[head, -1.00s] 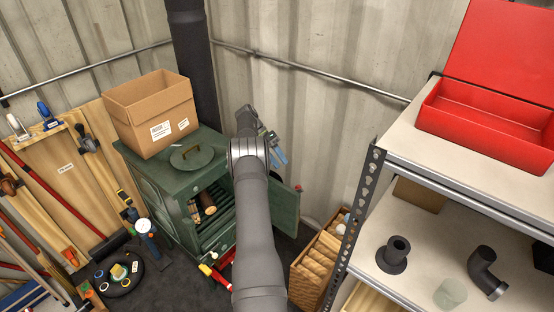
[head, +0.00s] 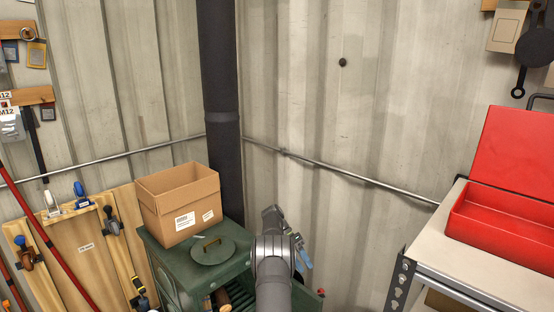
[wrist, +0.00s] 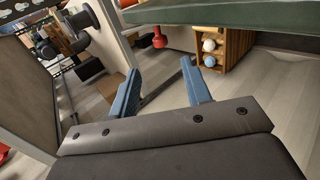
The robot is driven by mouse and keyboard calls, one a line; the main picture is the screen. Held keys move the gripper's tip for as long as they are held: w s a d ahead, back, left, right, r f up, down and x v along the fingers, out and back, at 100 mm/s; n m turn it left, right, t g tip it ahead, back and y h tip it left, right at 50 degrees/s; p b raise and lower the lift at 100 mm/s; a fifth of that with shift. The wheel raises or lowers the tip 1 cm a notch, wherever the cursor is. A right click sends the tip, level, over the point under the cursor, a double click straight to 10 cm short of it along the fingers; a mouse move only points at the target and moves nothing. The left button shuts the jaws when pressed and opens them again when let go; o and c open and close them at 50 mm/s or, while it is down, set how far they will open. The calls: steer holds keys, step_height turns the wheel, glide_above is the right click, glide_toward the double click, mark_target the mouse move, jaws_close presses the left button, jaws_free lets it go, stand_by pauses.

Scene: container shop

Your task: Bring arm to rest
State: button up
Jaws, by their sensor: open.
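My gripper shows in the wrist view (wrist: 163,95) with its two blue fingers spread apart and nothing between them. In the head view my arm rises from the bottom edge, and my gripper's blue fingers (head: 303,258) show just right of the wrist, mostly hidden behind it. They are beside the right part of the green stove (head: 163,262), in front of the corrugated wall. The stove's lower part is cut off by the frame.
An open cardboard box (head: 180,205) and a round dark lid (head: 213,250) sit on the stove. A metal shelf (head: 440,262) with an open red toolbox (head: 490,215) stands at right. A crate with pale balls (wrist: 226,48) shows in the wrist view.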

steer(key=x, duration=1)
